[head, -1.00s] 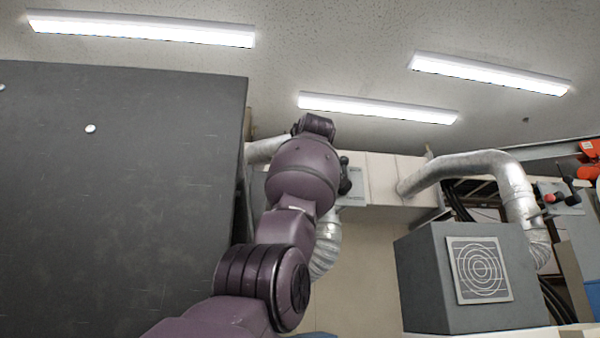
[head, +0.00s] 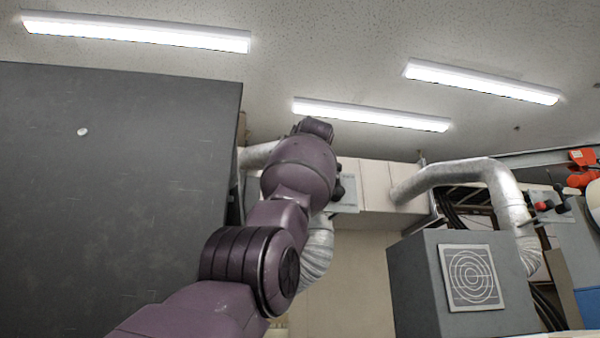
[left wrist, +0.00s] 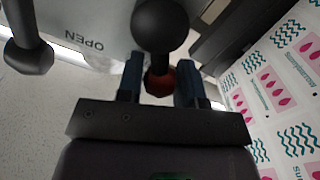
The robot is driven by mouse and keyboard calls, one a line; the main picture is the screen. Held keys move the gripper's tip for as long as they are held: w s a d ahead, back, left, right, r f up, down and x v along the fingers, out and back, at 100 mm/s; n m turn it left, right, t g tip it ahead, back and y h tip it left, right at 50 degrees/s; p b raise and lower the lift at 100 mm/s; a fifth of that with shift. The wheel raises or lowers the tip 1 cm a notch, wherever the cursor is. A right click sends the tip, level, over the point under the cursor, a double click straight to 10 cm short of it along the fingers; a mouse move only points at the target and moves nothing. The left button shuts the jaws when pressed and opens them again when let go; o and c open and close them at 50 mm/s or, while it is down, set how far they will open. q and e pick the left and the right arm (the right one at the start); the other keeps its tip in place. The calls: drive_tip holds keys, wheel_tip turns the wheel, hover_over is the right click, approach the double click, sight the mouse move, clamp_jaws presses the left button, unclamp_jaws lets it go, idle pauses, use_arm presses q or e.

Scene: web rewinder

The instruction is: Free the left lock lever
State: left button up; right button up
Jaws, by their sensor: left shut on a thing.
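In the left wrist view my left gripper (left wrist: 160,82) has its two blue fingers on either side of a lever with a dark red knob (left wrist: 160,80). It is shut on this lever. A black ball knob (left wrist: 160,25) stands just above, partly covering the lever. Behind is a grey plate (left wrist: 90,18) marked OPEN, which appears upside down. In the head view the grey plate (head: 349,197) and a black knob (head: 338,191) show just right of my left arm. That arm hides the gripper and the lever there.
Another black knob (left wrist: 28,57) stands at the left of the wrist view, and printed web (left wrist: 285,85) runs down its right. In the head view a large dark panel (head: 110,180) fills the left. A grey box (head: 460,285) and a silver duct (head: 450,170) stand at right.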

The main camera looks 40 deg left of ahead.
use_arm(q)
drive_tip(key=o, duration=0.9)
drive_tip(key=shift+s+d+f+b, duration=0.1)
drive_tip(key=shift+s+d+b, duration=0.3)
drive_tip(key=shift+d, duration=0.1)
drive_tip(key=b+v, duration=0.3)
drive_tip(key=v, duration=0.6)
drive_tip(key=shift+s+d+b, duration=0.15)
drive_tip(key=shift+d+b, duration=0.15)
drive_tip(key=shift+b, duration=0.05)
use_arm(e)
drive_tip(key=shift+w+a+f+t, duration=0.15)
drive_tip(key=shift+w+f+t, duration=0.15)
drive_tip(key=shift+w+f, duration=0.7)
drive_tip(key=shift+r, duration=0.1)
drive_tip(key=shift+s, duration=0.1)
